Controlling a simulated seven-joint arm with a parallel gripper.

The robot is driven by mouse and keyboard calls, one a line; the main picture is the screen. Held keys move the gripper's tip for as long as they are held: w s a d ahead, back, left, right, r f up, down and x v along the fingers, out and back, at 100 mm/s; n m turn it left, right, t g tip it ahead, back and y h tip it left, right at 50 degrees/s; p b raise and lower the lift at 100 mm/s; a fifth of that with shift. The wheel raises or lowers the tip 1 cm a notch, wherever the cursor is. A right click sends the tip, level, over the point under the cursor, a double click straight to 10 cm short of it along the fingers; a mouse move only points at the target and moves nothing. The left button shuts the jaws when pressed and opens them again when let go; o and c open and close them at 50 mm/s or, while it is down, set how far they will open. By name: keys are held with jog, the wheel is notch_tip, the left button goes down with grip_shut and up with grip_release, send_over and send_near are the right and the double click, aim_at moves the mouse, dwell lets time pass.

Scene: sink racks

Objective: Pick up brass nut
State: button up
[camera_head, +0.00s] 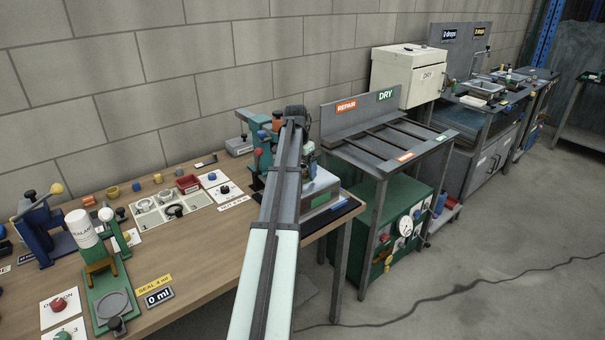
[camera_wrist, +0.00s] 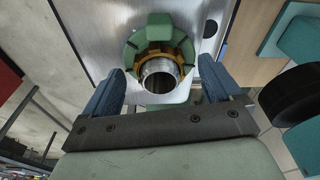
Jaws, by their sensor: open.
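In the wrist view a brass nut (camera_wrist: 177,53) shows as a gold-brown ring around a bare steel tube (camera_wrist: 159,76). A green notched collar (camera_wrist: 133,50) surrounds it, mounted on a flat metal plate. My gripper (camera_wrist: 160,70) is open, with one blue finger on each side of the tube and collar. The fingers hold nothing; whether either touches the collar is unclear. In the head view my arm reaches to the machine (camera_head: 322,188) at the bench's right end. There the arm hides the nut and most of my gripper.
The wooden bench (camera_head: 205,255) carries a parts tray (camera_head: 147,214), a red bin (camera_head: 188,184) and a green sealing stand (camera_head: 109,295). Right of the bench stands a grey drying rack (camera_head: 385,150) over a green cabinet. A teal press (camera_head: 257,128) rises at the back, close to my arm.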

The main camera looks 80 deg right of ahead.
jog(key=shift+f, duration=0.1)
jog(key=shift+c, duration=0.3)
jog(key=c, duration=1.1)
jog(key=shift+c, duration=0.2)
jog(key=shift+r, duration=0.2)
